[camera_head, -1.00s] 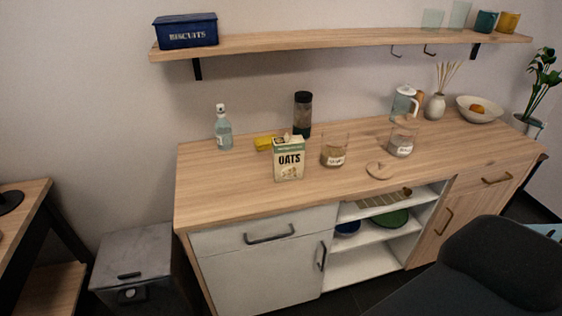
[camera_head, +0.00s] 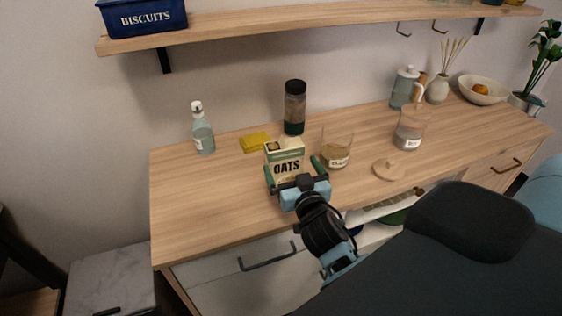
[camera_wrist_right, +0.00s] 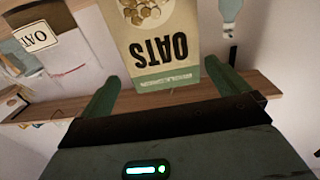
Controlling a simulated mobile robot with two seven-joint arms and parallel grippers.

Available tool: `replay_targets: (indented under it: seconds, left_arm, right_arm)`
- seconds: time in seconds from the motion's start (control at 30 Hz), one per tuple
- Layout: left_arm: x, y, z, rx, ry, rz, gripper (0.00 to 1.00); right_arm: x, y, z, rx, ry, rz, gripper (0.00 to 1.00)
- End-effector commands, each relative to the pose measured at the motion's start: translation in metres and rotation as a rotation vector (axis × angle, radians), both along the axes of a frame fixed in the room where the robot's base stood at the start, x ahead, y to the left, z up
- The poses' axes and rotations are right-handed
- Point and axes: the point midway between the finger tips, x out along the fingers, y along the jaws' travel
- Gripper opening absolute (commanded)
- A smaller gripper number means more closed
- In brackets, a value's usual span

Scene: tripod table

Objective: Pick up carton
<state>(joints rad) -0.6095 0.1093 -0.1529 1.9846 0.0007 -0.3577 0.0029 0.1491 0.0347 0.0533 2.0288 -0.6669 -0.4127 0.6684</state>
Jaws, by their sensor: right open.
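The oats carton (camera_head: 285,152) stands upright on the wooden counter in the head view, its lower part hidden behind my right gripper. It also shows upside down in the right wrist view (camera_wrist_right: 165,55), close in front of the jaws. My right gripper (camera_head: 293,169) is open, with one green finger at each side of the carton's front. In the right wrist view the fingers (camera_wrist_right: 165,88) stand apart, with the carton's printed face between or just beyond them; I cannot tell if they touch it. My left gripper is not in view.
A glass jar (camera_head: 337,150) stands just right of the carton. A round wooden lid (camera_head: 388,170) lies right. The counter's left front (camera_head: 200,205) is clear.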

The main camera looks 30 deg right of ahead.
Motion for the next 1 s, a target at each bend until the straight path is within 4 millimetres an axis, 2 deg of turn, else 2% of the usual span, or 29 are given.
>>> replay_targets:
  seconds: [0.3, 0.53, 0.8, 1.0]
  left_arm:
    - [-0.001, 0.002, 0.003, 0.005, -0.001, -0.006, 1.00]
    - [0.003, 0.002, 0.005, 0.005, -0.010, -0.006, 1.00]
    - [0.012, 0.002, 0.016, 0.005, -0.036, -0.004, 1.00]
    - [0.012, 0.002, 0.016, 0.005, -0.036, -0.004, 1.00]
  right_arm:
    - [0.022, -0.006, 0.002, -0.001, -0.001, 0.002, 1.00]
    - [0.029, -0.007, 0.002, -0.001, 0.000, 0.003, 1.00]
    - [0.061, -0.015, 0.008, -0.003, -0.002, 0.002, 1.00]
    - [0.075, -0.019, 0.005, -0.002, 0.002, 0.003, 1.00]
